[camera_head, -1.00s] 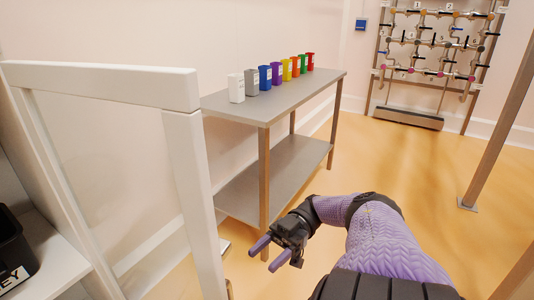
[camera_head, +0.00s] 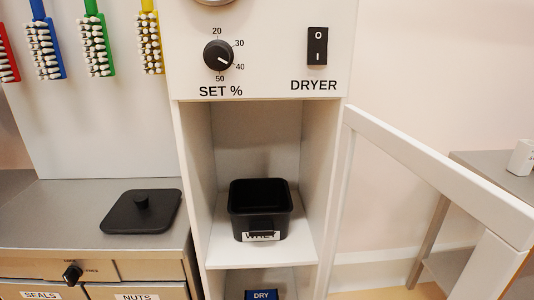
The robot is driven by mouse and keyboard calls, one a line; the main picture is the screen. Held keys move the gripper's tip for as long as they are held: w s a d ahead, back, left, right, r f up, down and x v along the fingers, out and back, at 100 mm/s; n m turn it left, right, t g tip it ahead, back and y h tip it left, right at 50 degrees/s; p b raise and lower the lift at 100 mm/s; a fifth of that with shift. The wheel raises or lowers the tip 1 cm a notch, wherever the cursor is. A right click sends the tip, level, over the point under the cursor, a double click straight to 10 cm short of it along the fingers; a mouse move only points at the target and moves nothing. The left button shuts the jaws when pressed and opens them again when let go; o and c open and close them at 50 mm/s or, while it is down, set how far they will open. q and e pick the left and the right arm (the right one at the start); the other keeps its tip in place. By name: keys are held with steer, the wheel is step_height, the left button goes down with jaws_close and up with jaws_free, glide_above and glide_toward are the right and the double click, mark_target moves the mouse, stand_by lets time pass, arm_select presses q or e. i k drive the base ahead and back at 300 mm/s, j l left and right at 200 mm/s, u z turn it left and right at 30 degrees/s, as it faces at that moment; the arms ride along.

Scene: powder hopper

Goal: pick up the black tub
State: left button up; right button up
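The black tub (camera_head: 239,222) stands upright and open-topped on a white shelf inside the dryer cabinet's open bay. A white label on its front is partly covered by a dark handle or tab and seems to read WHEY. Its inside looks dark, and I cannot tell what is in it. Neither of my grippers shows in the head view now.
The cabinet's open white door frame (camera_head: 430,172) juts out at the right. A black lid (camera_head: 160,222) with a knob lies on the grey counter (camera_head: 60,215) at the left. A DRY-labelled blue thing (camera_head: 261,295) shows below the shelf. Coloured brushes hang above the counter.

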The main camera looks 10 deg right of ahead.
mark_target(259, 209)
steer(key=l+u, duration=0.2)
steer(key=l, duration=0.3)
steer(key=k+l+u, duration=0.2)
steer(key=l, duration=0.25)
steer(key=l+u, duration=0.2)
steer(key=l, duration=0.3)
steer(key=k+l+u, duration=0.15)
steer(key=l, duration=0.3)
steer(key=i, duration=0.05)
